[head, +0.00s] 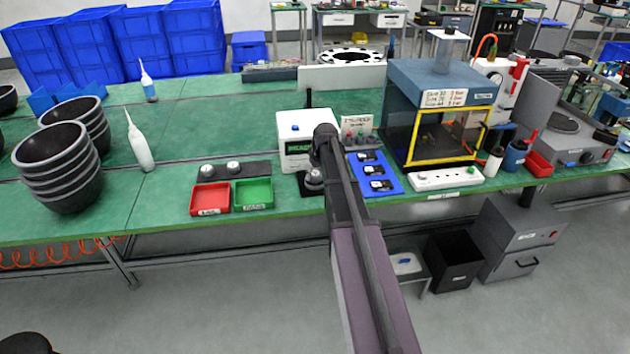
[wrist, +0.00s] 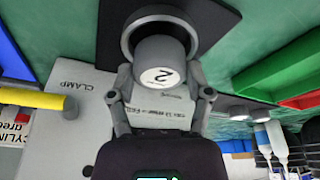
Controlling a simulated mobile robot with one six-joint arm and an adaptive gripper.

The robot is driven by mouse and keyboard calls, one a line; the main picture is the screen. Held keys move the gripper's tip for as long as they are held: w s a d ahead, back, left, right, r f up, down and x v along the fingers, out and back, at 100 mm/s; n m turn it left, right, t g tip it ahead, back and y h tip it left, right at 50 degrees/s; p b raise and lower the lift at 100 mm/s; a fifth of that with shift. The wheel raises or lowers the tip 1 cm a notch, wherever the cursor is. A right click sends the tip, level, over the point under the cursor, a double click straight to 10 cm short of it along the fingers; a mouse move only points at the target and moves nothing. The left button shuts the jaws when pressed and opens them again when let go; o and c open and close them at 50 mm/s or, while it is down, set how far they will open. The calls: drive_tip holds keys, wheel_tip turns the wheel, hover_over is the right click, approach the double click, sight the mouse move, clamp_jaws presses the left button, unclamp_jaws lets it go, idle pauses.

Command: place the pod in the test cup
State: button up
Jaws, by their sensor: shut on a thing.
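The pod (wrist: 160,52) is a grey cylinder with a white end label marked 2. My gripper (wrist: 160,84) is shut on it, with one finger at each side near the labelled end. The test cup (wrist: 128,33) is a dark round ring on a black plate (wrist: 218,22). In the wrist view, the pod's far end overlaps the cup's mouth, and part of the cup's inside shows beyond it. I cannot tell whether the pod has entered the cup or is above it. In the head view, my arm hides the gripper's fingers.
A white tester box (head: 294,130) stands just behind. A red tray (head: 210,211) and a green tray (head: 253,207) lie to the left, before a dark strip (head: 256,169) with two round pieces. A blue mat (head: 388,188) with dark parts lies to the right.

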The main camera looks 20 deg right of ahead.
drive_tip(key=shift+f+b, duration=0.45)
drive_tip(key=shift+f, duration=0.3)
drive_tip(key=shift+f, duration=0.1)
drive_tip(key=o, duration=1.1)
drive_tip(key=p+v, duration=1.1)
drive_tip(key=v, duration=0.1)
drive_tip(key=shift+w+p, duration=0.1)
drive_tip(key=shift+p, duration=0.25)
